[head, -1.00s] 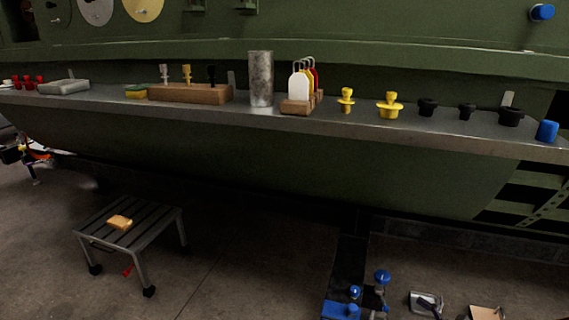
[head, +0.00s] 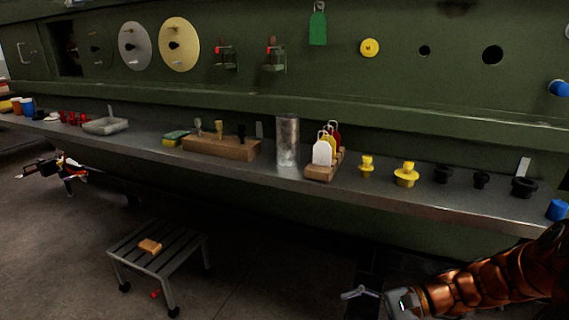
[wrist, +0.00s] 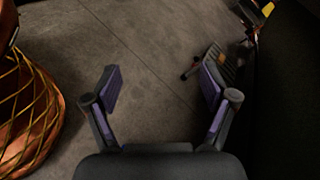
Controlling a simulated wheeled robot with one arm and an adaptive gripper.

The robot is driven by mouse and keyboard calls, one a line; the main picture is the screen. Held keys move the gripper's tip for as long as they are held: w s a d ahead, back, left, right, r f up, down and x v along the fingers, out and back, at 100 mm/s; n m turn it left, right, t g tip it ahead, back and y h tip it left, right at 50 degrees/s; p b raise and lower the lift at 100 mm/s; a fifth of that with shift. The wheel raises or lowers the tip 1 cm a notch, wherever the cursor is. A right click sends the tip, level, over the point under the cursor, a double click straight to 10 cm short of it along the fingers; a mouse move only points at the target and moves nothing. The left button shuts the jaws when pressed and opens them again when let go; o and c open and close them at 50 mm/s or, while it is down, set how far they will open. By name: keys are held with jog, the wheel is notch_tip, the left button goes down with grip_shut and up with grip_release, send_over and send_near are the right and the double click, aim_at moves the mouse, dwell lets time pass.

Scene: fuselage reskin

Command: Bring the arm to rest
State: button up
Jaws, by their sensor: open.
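My gripper (head: 362,293) shows at the lower right of the head view, at the end of my copper-coloured arm, below the shelf's front edge. In the wrist view my gripper (wrist: 160,88) is open, its two purple-padded fingers wide apart. Nothing is between the fingers but bare concrete floor further off. The gripper touches nothing that I can see.
A long metal shelf (head: 225,168) runs along the green fuselage with plugs, a wooden block (head: 222,146), a metal cylinder (head: 287,140) and a tag rack (head: 322,170). A step stool (head: 160,256) stands on the floor at left, also in the wrist view (wrist: 217,66).

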jog(key=s+a+r+n+g+h+p, duration=0.3)
jog(key=s+a+r+n+p, duration=0.15)
jog(key=s+r, duration=0.3)
jog(key=s+d+r+n+h+p, duration=0.3)
jog(key=s+r+h+p, duration=0.2)
jog(key=s+r+p, duration=0.2)
jog(key=s+d+r+n+t+h+p, duration=0.1)
jog(key=s+d+r+n+h+p, duration=0.2)
jog(key=s+r+h+p, duration=0.3)
notch_tip(320, 180, up, 5)
jog(key=shift+s+d+f+p, duration=0.15)
jog(key=shift+s+d+p, duration=0.35)
jog(key=shift+s+p, duration=0.65)
jog(key=shift+s+d+r+n, duration=0.2)
jog(key=shift+d+r+n, duration=0.05)
jog(key=shift+d, duration=0.15)
jog(key=shift+c, duration=0.2)
